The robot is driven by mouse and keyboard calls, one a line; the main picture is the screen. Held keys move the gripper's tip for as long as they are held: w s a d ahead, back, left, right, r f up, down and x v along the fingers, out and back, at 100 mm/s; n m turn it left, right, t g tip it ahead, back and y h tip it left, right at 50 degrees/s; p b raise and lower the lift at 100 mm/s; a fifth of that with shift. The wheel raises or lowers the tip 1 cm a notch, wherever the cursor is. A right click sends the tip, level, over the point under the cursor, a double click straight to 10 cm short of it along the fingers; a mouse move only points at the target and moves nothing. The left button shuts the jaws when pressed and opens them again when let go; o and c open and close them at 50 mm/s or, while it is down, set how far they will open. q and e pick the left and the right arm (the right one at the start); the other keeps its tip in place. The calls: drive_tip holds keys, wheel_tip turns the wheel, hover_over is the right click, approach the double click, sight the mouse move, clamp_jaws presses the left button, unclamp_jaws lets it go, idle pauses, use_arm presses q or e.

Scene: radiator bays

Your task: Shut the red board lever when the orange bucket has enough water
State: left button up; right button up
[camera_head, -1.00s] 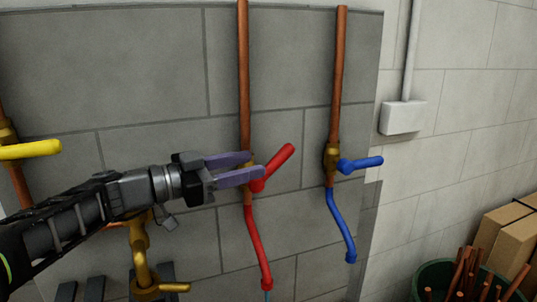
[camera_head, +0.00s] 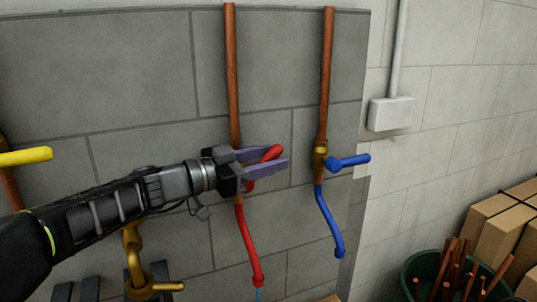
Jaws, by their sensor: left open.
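The red lever (camera_head: 270,152) sits on the copper pipe at the board's middle and slants up to the right. My left gripper (camera_head: 280,159) is open at the red lever, its two purple fingers overlapping the lever in the picture. Part of the lever shows between the fingers; I cannot tell whether they touch it. The red hose (camera_head: 248,243) hangs below, and a thin pale blue stream of water (camera_head: 259,294) leaves its end. The orange bucket is not in view, so its water level cannot be seen. My right gripper is not in view.
A blue lever (camera_head: 350,161) with a blue hose (camera_head: 328,220) is close on the right. A yellow lever (camera_head: 25,156) is at the left edge, a brass tap (camera_head: 135,265) below my arm. A green tub (camera_head: 415,270) of copper pipes and cardboard boxes (camera_head: 497,225) stand right.

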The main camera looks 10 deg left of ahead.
use_arm(q)
drive_tip(key=shift+c, duration=0.2)
clamp_jaws()
idle(0.3)
idle(0.9)
